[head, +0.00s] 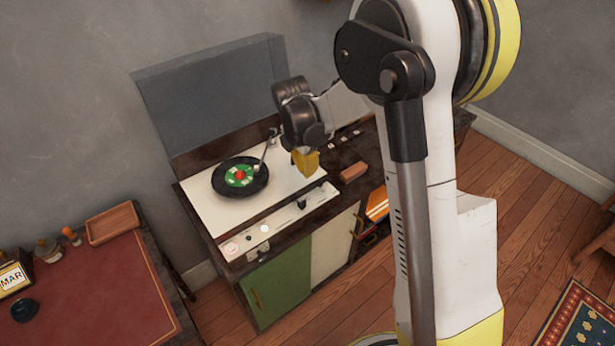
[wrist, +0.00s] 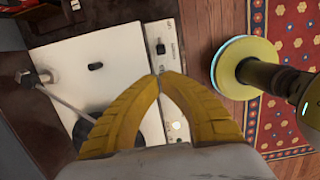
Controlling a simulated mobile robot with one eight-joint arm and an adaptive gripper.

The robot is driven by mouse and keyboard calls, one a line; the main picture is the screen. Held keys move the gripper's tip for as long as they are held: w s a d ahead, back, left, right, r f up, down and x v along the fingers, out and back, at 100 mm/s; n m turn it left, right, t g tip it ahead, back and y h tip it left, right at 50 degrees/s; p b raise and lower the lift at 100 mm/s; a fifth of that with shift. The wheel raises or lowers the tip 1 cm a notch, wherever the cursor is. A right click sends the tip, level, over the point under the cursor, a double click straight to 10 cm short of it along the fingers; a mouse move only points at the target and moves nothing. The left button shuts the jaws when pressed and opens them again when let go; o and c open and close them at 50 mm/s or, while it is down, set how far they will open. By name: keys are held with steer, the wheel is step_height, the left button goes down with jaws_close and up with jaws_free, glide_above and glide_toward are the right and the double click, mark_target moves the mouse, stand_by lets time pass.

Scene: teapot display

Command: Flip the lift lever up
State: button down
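The record player has a white deck (head: 222,211) with a black record (head: 258,186) with a green label on it. The tonearm (head: 264,153) reaches over the record; it also shows as a grey rod in the wrist view (wrist: 62,98). A small black piece (wrist: 96,66) stands on the deck beside the tonearm; it may be the lift lever, but its position up or down cannot be told. My gripper (head: 306,172) is above the deck's right part. In the wrist view its yellow fingertips (wrist: 159,75) meet, with nothing visible between them.
A control strip with a black knob (wrist: 160,48) runs along the deck's front. The raised grey lid (head: 215,95) stands behind. A brown block (head: 353,172) lies on the cabinet to the right. A red-topped desk (head: 90,290) is at left.

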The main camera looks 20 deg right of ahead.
mark_target(322, 186)
steer(key=f+b, duration=0.1)
steer(key=f, duration=0.1)
steer(key=d+f+b, duration=0.1)
steer(key=f, duration=0.2)
steer(key=f+b, duration=0.1)
steer(key=f, duration=0.2)
steer(key=shift+w+d+f, duration=0.15)
steer(key=shift+w+f, duration=0.05)
steer(key=shift+w, duration=0.05)
